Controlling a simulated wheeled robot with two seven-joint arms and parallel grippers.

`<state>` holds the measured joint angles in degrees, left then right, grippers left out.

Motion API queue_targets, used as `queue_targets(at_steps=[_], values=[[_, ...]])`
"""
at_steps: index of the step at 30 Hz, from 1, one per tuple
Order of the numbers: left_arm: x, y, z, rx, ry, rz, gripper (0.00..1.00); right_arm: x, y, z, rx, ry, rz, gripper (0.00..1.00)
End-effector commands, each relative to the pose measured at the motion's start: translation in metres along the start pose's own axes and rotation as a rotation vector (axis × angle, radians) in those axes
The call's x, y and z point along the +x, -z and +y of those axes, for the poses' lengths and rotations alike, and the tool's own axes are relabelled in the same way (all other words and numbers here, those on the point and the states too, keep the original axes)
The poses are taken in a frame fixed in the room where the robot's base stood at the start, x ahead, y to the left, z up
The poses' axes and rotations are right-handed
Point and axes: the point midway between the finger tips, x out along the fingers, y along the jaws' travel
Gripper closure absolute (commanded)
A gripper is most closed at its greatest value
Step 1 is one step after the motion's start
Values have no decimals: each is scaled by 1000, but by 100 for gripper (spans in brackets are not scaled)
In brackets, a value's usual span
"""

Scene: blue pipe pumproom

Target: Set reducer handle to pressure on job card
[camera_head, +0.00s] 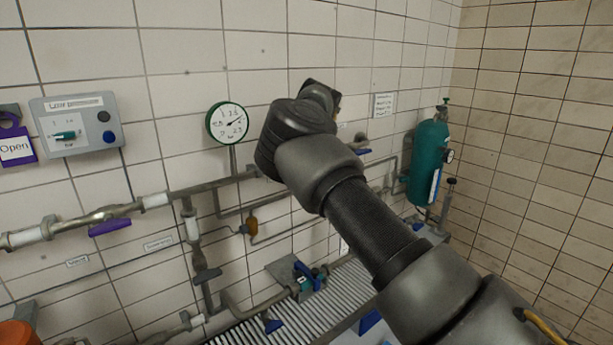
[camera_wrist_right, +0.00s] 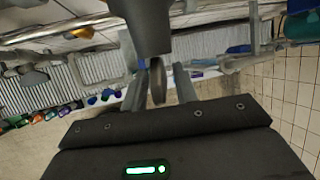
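In the head view my right arm reaches from the lower right up to the wall. Its wrist hides its fingers and whatever is behind it. In the wrist view the two fingers of my right gripper (camera_wrist_right: 159,88) stand apart. A dark disc-like part (camera_wrist_right: 157,80) and a bit of blue show between them, below a thick grey cylinder (camera_wrist_right: 147,22); I cannot tell whether the fingers touch it. A round green-rimmed gauge (camera_head: 226,123) hangs left of the wrist. A white card with small, unreadable print (camera_head: 383,106) is on the wall to the right. My left gripper is out of view.
Pipes with purple and blue handles run along the wall. A teal gas cylinder (camera_head: 428,165) stands near the corner. A blue-handled valve (camera_head: 309,275) sits low.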

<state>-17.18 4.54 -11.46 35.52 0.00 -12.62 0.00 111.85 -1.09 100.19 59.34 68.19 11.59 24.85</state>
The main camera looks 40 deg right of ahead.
Motion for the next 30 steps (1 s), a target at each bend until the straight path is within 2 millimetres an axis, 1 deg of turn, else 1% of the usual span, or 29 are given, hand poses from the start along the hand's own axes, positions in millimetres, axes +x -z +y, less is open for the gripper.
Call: queue_targets(at_steps=[8,11,14,19,24,27,30], values=[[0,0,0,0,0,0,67,-1,0,0,0,1,-1,68],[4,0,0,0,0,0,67,-5,0,0,0,2,-2,68],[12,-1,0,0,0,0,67,-17,0,0,1,3,-4,68],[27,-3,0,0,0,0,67,-50,0,1,1,3,-5,68],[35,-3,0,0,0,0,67,-82,0,0,0,2,-4,68],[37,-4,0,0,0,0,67,-96,0,0,0,1,-3,68],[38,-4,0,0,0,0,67,-104,0,1,-1,0,-1,68]])
